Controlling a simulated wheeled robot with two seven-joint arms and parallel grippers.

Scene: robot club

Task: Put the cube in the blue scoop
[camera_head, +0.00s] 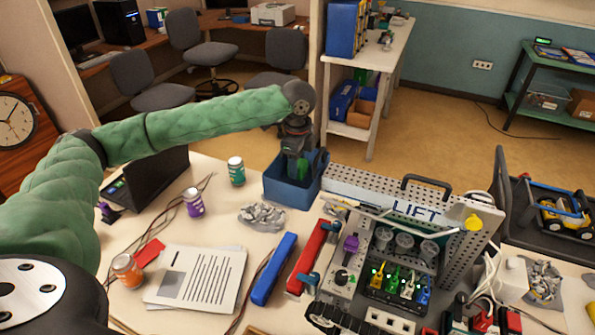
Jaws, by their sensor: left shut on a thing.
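My left gripper (298,160) reaches in from the left and points down into the blue scoop (287,193), an open blue bin at the back edge of the table. It is shut on a small green thing, which seems to be the cube (300,168). The cube is partly hidden by the dark fingers and lies within the outline of the bin's opening. I cannot tell whether it touches the bin's floor. My right gripper is not in view.
A grey perforated panel marked LIFT (400,205) stands right of the bin. Jars (236,171), a crumpled grey piece (262,216), papers (197,278), a blue bar (274,268) and a red bar (308,257) lie nearby. A dark laptop (150,185) stands left.

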